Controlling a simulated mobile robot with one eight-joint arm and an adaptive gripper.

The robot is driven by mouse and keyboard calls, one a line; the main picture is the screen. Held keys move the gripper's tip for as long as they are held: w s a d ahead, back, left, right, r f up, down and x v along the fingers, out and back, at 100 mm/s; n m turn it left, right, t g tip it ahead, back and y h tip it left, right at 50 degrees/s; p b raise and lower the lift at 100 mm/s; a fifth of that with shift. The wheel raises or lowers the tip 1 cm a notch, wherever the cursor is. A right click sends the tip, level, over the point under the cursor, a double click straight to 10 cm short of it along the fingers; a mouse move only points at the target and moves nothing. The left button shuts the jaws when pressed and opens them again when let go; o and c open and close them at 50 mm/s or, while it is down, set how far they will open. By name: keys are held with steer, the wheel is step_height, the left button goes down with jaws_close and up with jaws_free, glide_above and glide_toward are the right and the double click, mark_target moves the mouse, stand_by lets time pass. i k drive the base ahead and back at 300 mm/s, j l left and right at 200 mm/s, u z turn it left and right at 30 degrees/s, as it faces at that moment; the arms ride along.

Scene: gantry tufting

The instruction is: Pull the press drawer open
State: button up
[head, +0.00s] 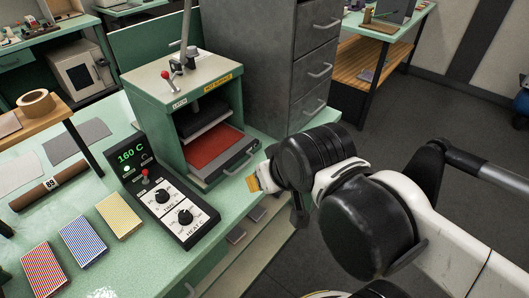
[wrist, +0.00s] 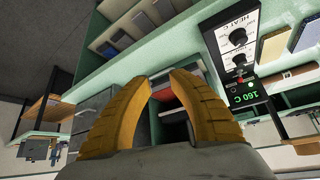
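The press (head: 160,92) is a green box with a cream top and a lever, standing on the mint-green bench. Its drawer (head: 212,147) has a red pad and a grey front with a bar handle (head: 238,161), low in the front opening. How far out the drawer sits is hard to tell. My gripper (head: 255,184) is just in front of and below the handle, apart from it in the head view. In the wrist view its yellow fingers (wrist: 163,78) are spread with a gap; part of the red pad (wrist: 163,91) shows between them.
A control box (head: 162,197) reading 160 C stands left of the press. Striped swatches (head: 83,240) lie at the front left. A grey drawer cabinet (head: 262,65) stands close behind, right of the press. Floor (head: 420,120) is open at right.

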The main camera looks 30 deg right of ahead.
mark_target(210, 154)
steer(key=k+j+z, duration=0.4)
steer(key=k, duration=0.4)
steer(key=j, duration=0.1)
